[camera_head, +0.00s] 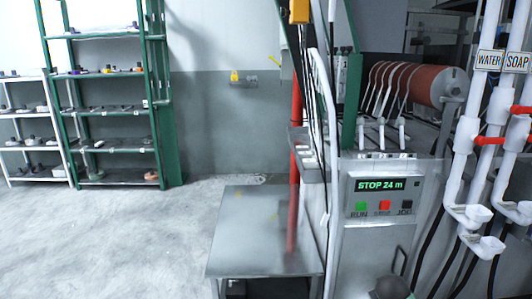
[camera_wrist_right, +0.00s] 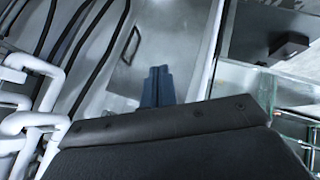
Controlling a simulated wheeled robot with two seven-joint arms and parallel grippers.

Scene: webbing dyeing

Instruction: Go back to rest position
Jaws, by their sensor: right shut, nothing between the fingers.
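My right gripper (camera_wrist_right: 157,86) shows in the right wrist view as two dark blue fingers pressed together. It is shut and empty. Behind it is a pale metal cabinet face with a handle (camera_wrist_right: 130,46); I cannot tell the exact gap. In the head view a dark rounded shape, probably part of my right arm, shows at the bottom edge in front of the machine (camera_head: 375,240). The right fingers cannot be made out there. My left gripper is not in view.
The machine's display (camera_head: 381,184) reads "STOP 24 m", with green and red buttons below. White pipes (camera_head: 465,150) with red valves stand at the right. A metal table (camera_head: 262,240) stands left of the machine. Green shelving (camera_head: 105,110) is at the back left. The floor (camera_head: 110,240) there is clear.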

